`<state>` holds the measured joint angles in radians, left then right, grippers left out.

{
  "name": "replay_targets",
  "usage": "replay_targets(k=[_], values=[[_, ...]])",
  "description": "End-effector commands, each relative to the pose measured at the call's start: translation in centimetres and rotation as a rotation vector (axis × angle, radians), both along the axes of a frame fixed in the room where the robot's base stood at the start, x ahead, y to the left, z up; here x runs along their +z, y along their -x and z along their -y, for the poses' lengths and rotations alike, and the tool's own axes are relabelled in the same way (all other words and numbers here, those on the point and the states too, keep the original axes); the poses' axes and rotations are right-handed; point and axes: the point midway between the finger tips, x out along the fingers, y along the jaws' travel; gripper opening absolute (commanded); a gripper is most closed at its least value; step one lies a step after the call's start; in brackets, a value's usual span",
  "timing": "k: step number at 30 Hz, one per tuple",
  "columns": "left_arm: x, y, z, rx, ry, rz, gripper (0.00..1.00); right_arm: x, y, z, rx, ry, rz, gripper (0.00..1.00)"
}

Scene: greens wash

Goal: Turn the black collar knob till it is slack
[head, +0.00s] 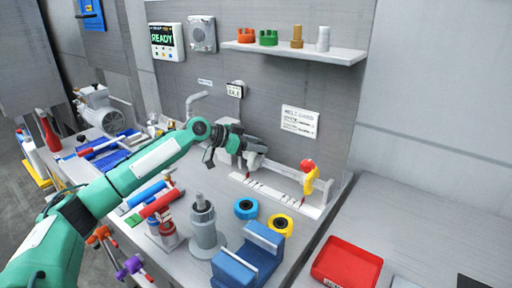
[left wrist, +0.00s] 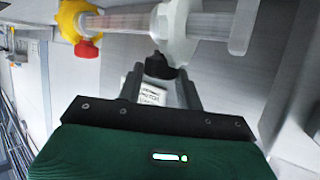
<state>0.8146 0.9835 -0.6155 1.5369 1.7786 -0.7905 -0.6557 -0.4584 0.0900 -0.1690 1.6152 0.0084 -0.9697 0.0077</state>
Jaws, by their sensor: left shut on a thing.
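The black collar knob (left wrist: 158,66) sits on a white collar (left wrist: 178,30) around a pale bar in the left wrist view. My left gripper (left wrist: 160,82) is shut on the knob, with one dark finger on each side. In the head view my left gripper (head: 251,147) reaches in from the left to the white collar (head: 254,162); the knob is mostly hidden there by the fingers. I cannot tell how tight the knob is. My right gripper is not in view.
A yellow piece with a red knob (head: 312,178) stands at the bar's other end. A blue ring (head: 246,208), a yellow ring (head: 280,225), a grey cylinder (head: 204,226) and a blue block (head: 248,258) stand in front. A red tray (head: 346,264) lies at right.

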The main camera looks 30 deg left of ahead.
Motion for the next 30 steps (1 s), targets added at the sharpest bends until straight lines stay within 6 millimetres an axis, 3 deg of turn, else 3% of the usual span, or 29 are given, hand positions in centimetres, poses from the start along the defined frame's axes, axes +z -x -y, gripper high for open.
replay_targets(k=[14,15,17,30], values=[[0.11,-0.04,-0.02,-0.001,0.001,0.002,0.14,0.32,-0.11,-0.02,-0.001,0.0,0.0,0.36],[0.11,-0.04,-0.02,-0.001,0.001,0.002,0.44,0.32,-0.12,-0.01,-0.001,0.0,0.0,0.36],[0.1,-0.04,-0.02,-0.001,0.001,0.002,0.56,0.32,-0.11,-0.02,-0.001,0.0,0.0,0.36],[0.31,0.69,-0.83,0.001,0.0,0.0,0.58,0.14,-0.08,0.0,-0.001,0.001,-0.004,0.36]])
